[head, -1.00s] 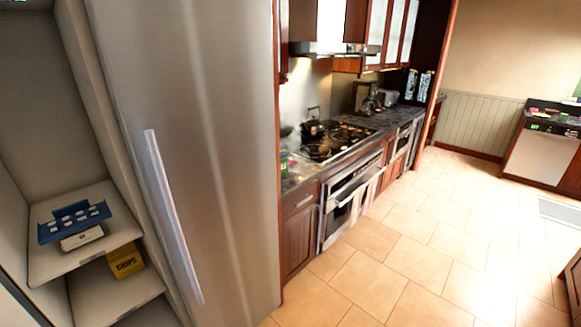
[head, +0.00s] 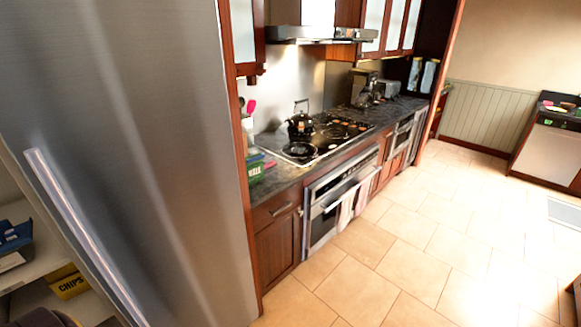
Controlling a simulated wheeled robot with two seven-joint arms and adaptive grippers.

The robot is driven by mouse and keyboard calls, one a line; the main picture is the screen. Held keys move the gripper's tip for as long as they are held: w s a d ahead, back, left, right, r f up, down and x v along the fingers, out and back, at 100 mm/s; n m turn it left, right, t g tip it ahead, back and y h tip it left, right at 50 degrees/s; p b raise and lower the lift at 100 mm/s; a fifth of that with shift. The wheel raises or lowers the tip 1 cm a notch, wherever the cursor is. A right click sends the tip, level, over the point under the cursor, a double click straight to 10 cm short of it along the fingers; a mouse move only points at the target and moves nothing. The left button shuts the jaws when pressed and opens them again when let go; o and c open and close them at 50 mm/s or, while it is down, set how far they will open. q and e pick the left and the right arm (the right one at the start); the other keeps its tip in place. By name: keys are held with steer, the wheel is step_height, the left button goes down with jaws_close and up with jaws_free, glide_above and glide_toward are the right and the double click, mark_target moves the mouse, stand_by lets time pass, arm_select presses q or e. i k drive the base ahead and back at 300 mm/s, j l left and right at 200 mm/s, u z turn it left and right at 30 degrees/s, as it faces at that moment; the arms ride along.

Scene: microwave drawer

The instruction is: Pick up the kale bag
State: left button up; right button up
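I cannot make out a kale bag for certain. A small green packet (head: 255,169) with pale lettering lies on the near end of the dark counter, just past the fridge; the lettering is too small to read surely. Another small green item (head: 547,122) is on the far right counter, too small to identify. Neither of my grippers shows. A dark rounded shape at the bottom left edge may be part of my arm.
A tall steel fridge (head: 130,150) stands close on the left, closed. Beside it are shelves with a yellow chips box (head: 68,282) and a blue item (head: 15,238). A stove with a kettle (head: 300,124) follows along the counter. The tiled floor (head: 430,240) is open.

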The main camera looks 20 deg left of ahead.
mark_target(255, 169)
steer(key=i+l+z, duration=0.1)
steer(key=i+z, duration=0.35)
steer(key=i, duration=0.35)
steer(key=i+l+u, duration=0.2)
steer(key=i, duration=0.55)
steer(key=i+u, duration=0.4)
steer(key=i+l+u, duration=0.25)
steer(key=u, duration=0.2)
steer(key=i+l+u, duration=0.25)
steer(key=u, duration=0.15)
steer(key=i+l+u, duration=0.25)
steer(key=l+u, duration=0.2)
steer(key=i+l+u, duration=0.25)
steer(key=l+u, duration=0.25)
steer(key=l, duration=0.2)
